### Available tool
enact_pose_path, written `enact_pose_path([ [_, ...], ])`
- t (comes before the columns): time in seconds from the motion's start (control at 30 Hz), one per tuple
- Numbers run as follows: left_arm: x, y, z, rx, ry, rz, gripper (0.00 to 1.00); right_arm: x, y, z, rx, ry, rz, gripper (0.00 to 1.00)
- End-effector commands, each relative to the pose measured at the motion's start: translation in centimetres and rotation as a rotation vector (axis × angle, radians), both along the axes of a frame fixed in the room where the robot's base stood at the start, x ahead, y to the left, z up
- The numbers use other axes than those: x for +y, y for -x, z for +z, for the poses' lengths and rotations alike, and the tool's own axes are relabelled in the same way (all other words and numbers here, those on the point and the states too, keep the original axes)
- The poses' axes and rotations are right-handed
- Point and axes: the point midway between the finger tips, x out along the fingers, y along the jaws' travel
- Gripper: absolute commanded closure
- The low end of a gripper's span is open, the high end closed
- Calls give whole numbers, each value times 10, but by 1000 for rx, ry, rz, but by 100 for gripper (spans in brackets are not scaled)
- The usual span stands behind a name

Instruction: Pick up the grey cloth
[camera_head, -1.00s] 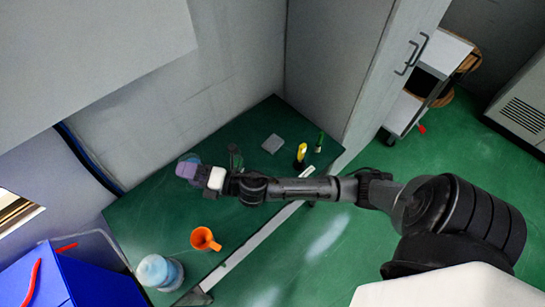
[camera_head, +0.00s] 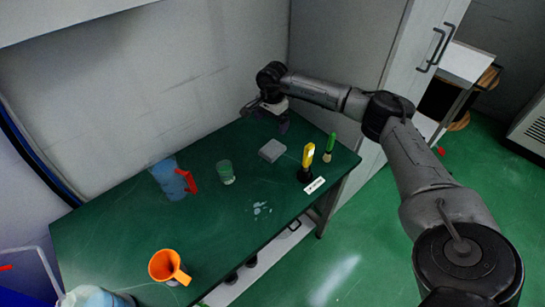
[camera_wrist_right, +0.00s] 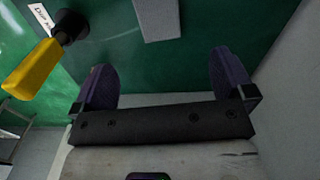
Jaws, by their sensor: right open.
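The grey cloth (camera_head: 272,150) is a small, flat, folded-looking grey block on the green table, towards its far end. It also shows at the top of the right wrist view (camera_wrist_right: 157,18), cut off by the frame edge. My right gripper (camera_head: 272,118) is above the back corner of the table, behind the cloth and apart from it. In the right wrist view its two purple fingers (camera_wrist_right: 163,68) are spread wide with nothing between them. My left gripper is not in view.
A yellow-handled tool (camera_head: 308,156) and a green-handled brush (camera_head: 329,147) stand right of the cloth. A glass (camera_head: 226,172), a blue spray-type bottle (camera_head: 170,180) and an orange jug (camera_head: 168,267) are left. A puddle (camera_head: 262,208) lies in front. The wall is close behind my gripper.

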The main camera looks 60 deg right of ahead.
Motion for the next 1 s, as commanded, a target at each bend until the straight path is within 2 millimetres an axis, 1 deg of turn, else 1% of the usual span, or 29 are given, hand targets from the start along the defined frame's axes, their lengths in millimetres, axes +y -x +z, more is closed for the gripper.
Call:
enact_pose_path([
  [0.03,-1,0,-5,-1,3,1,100,-4,2,-8,11,9,-3,0],
  [0.1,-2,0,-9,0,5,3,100,-7,4,-18,20,16,-3,0],
  [0.3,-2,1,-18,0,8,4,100,-6,4,-53,19,16,-2,0],
  [0.4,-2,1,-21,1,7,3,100,-7,4,-66,19,15,-3,0],
  [0.53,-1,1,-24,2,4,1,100,-6,4,-77,18,15,-2,0],
  [0.83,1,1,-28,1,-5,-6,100,-5,3,-89,17,14,-2,0],
  [1.0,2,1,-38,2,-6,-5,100,-3,3,-108,18,14,-2,0],
])
